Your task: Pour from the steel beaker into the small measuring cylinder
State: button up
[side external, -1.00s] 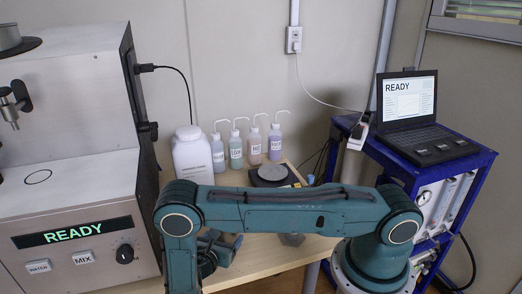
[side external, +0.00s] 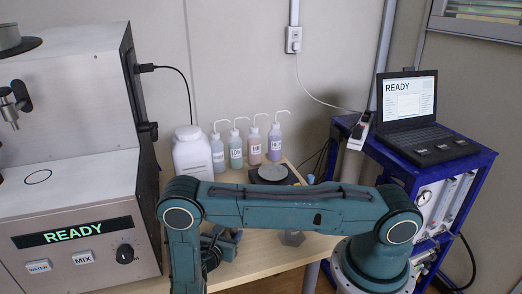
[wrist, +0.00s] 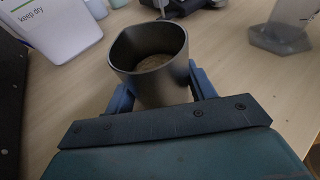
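The steel beaker (wrist: 150,75) is a dark grey, open-topped cup in the wrist view, with brownish contents visible inside. My gripper (wrist: 162,90) has its blue fingers against both sides of the beaker. In the side external view, my gripper (side external: 218,245) is partly hidden behind my arm and the beaker cannot be made out. The small measuring cylinder (wrist: 280,38) stands at the upper right of the wrist view, clear with a grey hexagonal base, apart from the beaker. Its base also shows below my arm in the side external view (side external: 292,238); its upper part is hidden there.
A white jar (side external: 192,153) and several wash bottles (side external: 236,153) stand along the back of the table. A balance (side external: 270,174) sits behind my arm. The analyser (side external: 75,160) borders the left; a blue cart with a laptop (side external: 415,115) stands right.

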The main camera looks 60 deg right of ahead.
jog(key=shift+r, duration=1.55)
jog(key=shift+r, duration=0.1)
jog(key=shift+s+d+r, duration=0.15)
jog(key=s+d+r+m+g+y, duration=0.1)
jog(key=s+d+r+m+g, duration=0.2)
jog(key=s+r, duration=0.5)
jog(key=s+d+r+m+g+y, duration=0.1)
jog(key=s+d+r+m+g, duration=0.2)
jog(key=s+r+m+g, duration=0.3)
notch_tip(320, 180, up, 2)
jog(key=s+g, duration=0.2)
jog(key=shift+s+d+y, duration=0.25)
jog(key=shift+s+y, duration=0.05)
jog(key=shift+s, duration=0.05)
jog(key=shift+s+a+f+n+y, duration=0.15)
jog(key=shift+a+f+n+y, duration=0.4)
jog(key=shift+y, duration=0.25)
